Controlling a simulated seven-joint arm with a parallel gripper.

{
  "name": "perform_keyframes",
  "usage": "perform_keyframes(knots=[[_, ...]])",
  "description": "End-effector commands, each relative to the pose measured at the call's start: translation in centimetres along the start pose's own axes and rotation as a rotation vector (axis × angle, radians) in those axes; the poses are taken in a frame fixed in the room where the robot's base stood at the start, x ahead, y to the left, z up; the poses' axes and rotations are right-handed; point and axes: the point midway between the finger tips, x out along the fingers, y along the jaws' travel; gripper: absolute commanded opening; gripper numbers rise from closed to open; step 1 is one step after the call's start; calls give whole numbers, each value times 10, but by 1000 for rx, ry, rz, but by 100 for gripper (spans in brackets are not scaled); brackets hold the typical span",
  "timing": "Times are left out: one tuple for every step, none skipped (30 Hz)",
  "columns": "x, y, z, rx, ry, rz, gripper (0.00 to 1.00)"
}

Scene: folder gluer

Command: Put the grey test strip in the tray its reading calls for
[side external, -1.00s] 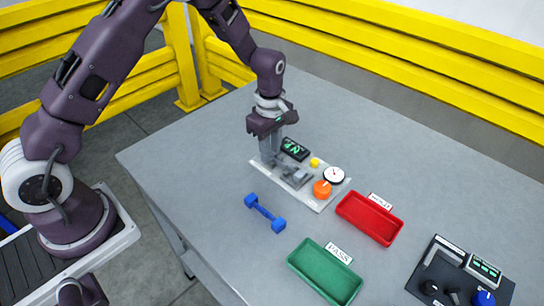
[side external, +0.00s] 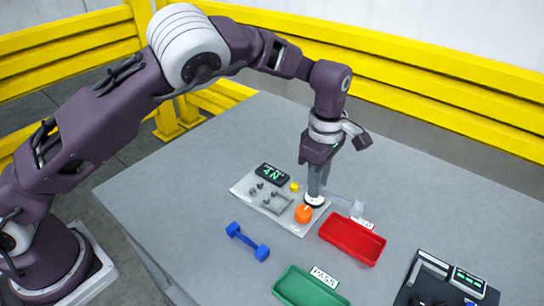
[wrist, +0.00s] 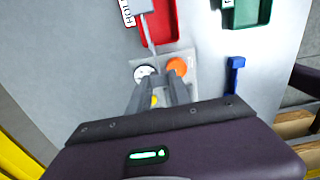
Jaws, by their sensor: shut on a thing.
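My gripper (side external: 316,192) is shut on the grey test strip (side external: 345,202), above the test plate's dial side. The strip sticks out to the right, and its wide far end is over the label edge of the red tray (side external: 352,256). In the wrist view, the strip (wrist: 150,38) runs up from my gripper (wrist: 159,76) and its wide end overlaps the red tray (wrist: 168,30). The green tray (side external: 308,290) has a PASS label. The red tray's label is partly hidden. The test plate (side external: 243,187) carries a display with green characters (side external: 273,173), too small to read fully.
A blue dumbbell-shaped piece (side external: 247,241) lies left of the trays. The plate has an orange knob (side external: 303,214), a yellow button (side external: 294,186) and a white dial (side external: 314,202). A dark control box (side external: 440,283) stands front right. The table's back is clear.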

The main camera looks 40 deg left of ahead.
Motion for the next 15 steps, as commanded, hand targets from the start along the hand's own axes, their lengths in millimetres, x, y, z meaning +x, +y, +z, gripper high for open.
perform_keyframes(knots=[[4, -4, 21, 16, 4, 4, 0], [5, -6, 31, 20, 4, 5, 0], [7, -9, 42, 25, 4, 7, 0], [8, -10, 48, 28, 4, 8, 0], [8, -12, 54, 32, 3, 9, 0], [9, -13, 58, 34, 3, 10, 0], [10, -14, 61, 35, 3, 10, 0], [11, -14, 62, 36, 3, 10, 0], [13, -15, 64, 36, 3, 9, 0], [15, -15, 64, 36, 3, 9, 0], [18, -15, 64, 36, 3, 9, 0], [22, -15, 63, 36, 3, 8, 0], [26, -15, 63, 36, 3, 8, 0], [30, -15, 63, 36, 3, 9, 0], [35, -15, 63, 35, 4, 8, 0]])
